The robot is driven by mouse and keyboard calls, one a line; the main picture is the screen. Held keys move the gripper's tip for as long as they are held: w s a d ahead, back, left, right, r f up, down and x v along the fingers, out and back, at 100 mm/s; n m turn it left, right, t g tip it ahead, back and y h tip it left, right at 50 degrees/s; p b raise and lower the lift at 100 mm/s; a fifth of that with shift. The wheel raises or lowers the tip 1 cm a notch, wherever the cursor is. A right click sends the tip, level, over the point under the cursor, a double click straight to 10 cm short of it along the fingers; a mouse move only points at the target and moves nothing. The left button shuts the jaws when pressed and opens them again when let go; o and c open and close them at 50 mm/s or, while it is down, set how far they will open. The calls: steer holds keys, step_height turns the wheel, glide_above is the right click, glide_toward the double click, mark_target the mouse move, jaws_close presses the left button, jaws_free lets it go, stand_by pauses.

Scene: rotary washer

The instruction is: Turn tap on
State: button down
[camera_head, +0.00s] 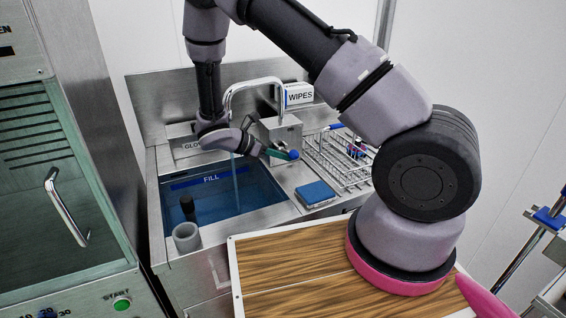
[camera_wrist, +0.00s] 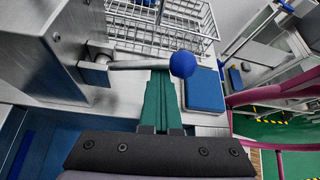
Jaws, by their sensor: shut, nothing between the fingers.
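The tap has a chrome gooseneck spout (camera_head: 252,84) and a steel block (camera_head: 279,131) at the back of the sink basin (camera_head: 215,207). Its lever ends in a blue knob (camera_head: 293,155). In the wrist view the lever (camera_wrist: 135,65) points right, with its blue knob (camera_wrist: 183,64) at the end. My gripper (camera_head: 278,154) is shut and empty. Its teal fingertips (camera_wrist: 161,73) are at the lever, just left of the knob; I cannot tell whether they touch. A thin pale vertical streak, like running water, shows below the spout. My gripper hides the spout's outlet.
A wire rack (camera_head: 335,160) stands right of the tap and a blue sponge-like block (camera_head: 316,193) lies in front of it. A wipes box (camera_head: 299,94) is behind. A grey cup (camera_head: 187,237) stands at the basin's front left. A wooden-topped surface (camera_head: 285,265) is in front.

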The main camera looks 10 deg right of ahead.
steer(key=shift+w+a+r, duration=0.1)
steer(key=shift+w+r, duration=0.25)
steer(key=shift+r, duration=0.45)
steer(key=shift+w+r, duration=0.1)
steer(key=shift+r, duration=0.05)
steer(key=shift+a, duration=0.1)
steer(key=v, duration=1)
steer(key=shift+a+r, duration=0.15)
steer(key=shift+a, duration=0.1)
